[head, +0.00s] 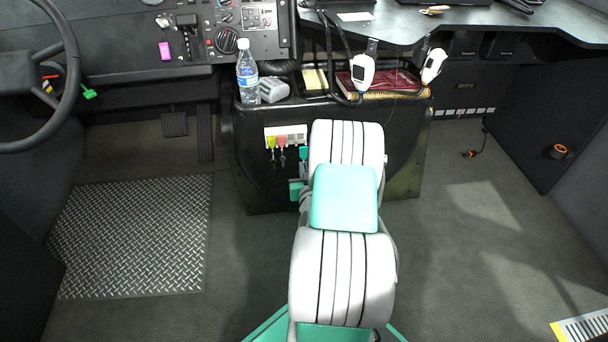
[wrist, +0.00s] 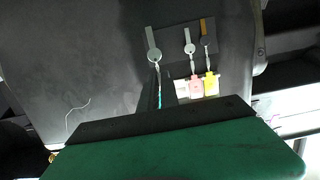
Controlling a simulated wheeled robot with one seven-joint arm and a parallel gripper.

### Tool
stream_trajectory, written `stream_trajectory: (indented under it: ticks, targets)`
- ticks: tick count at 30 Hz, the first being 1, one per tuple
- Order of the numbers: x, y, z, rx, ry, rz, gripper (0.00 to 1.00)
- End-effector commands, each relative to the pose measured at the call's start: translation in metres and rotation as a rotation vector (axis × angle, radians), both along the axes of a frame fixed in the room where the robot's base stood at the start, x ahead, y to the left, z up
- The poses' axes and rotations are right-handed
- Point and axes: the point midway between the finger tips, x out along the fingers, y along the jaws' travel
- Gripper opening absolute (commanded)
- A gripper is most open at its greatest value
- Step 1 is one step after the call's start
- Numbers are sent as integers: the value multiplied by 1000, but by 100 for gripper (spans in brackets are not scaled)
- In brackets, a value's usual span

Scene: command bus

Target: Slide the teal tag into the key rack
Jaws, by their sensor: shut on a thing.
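The teal tag (head: 306,151) is just right of the white key rack (head: 297,130) in the head view, on the front of the dark console. In the wrist view the teal tag (wrist: 159,99) shows nearly edge-on, with a key (wrist: 153,42) on its ring. My gripper (wrist: 160,104) is shut on the teal tag; its fingertips are mostly hidden. A yellow tag (head: 271,141) and a pink tag (head: 282,141) sit in the rack with keys hanging. I cannot tell whether the teal tag touches the rack.
A water bottle (head: 247,72), a grey device (head: 273,89) and a red book (head: 374,83) stand on the console top above the rack. A steering wheel (head: 68,85) is at left. The floor on both sides of my arm is mostly clear.

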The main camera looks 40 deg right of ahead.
Motion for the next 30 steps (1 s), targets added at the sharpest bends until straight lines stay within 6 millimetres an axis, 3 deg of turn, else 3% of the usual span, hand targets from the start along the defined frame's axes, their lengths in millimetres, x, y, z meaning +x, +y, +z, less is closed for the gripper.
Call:
stream_trajectory:
  ticks: [15, 30]
  targets:
    - [31, -19, 3, 0, -1, 3, 0]
    - [33, -21, 2, -1, -1, 3, 0]
